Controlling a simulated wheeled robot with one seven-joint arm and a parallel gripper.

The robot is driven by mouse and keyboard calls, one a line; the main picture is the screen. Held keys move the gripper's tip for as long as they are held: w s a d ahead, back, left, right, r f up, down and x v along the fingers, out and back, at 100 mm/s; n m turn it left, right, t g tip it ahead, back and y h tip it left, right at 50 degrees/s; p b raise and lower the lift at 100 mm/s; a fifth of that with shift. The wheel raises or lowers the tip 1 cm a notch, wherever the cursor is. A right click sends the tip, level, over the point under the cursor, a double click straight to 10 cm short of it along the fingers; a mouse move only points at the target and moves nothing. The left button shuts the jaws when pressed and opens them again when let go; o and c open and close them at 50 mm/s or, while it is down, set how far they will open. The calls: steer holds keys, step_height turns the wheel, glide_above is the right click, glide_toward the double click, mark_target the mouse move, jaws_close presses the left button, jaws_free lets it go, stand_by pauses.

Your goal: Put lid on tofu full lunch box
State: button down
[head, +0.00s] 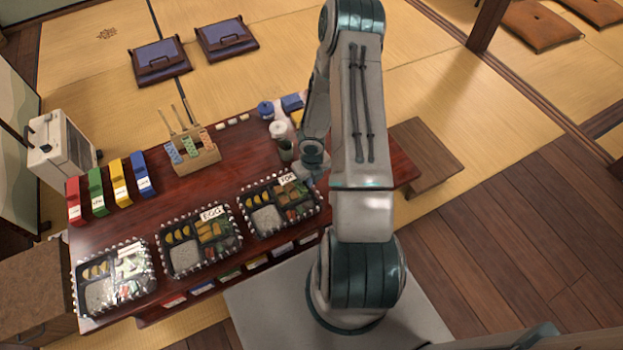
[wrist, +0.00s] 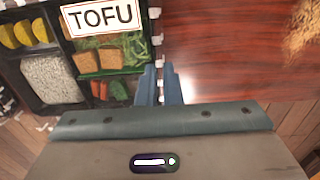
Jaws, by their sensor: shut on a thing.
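The tofu lunch box (head: 262,234) is the rightmost of three black boxes along the near table edge. It holds white rice, yellow slices, greens and brown tofu pieces, with a white TOFU label. It also shows at the upper left of the wrist view (wrist: 25,82). My gripper (wrist: 161,70) is at its right side, its blue fingers close together on a rim with white knobs, apparently that of a clear lid (wrist: 157,39). The lid is nearly invisible, so I cannot tell if it is seated. In the head view my arm partly hides the gripper (head: 318,176).
The egg box (head: 165,263) and a glossy, lidded-looking box (head: 82,290) stand to the left. Behind are coloured packets (head: 120,185), a wooden holder (head: 197,160) and jars (head: 277,130). Bare red table (wrist: 225,50) lies right of the fingers.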

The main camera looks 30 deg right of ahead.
steer(key=shift+f, duration=0.5)
stand_by(0.8)
stand_by(0.4)
steer(key=c, duration=0.9)
jaws_free()
steer(key=shift+c, duration=0.2)
steer(key=shift+r, duration=0.1)
steer(key=shift+r+p, duration=3.95)
steer(key=shift+p, duration=0.1)
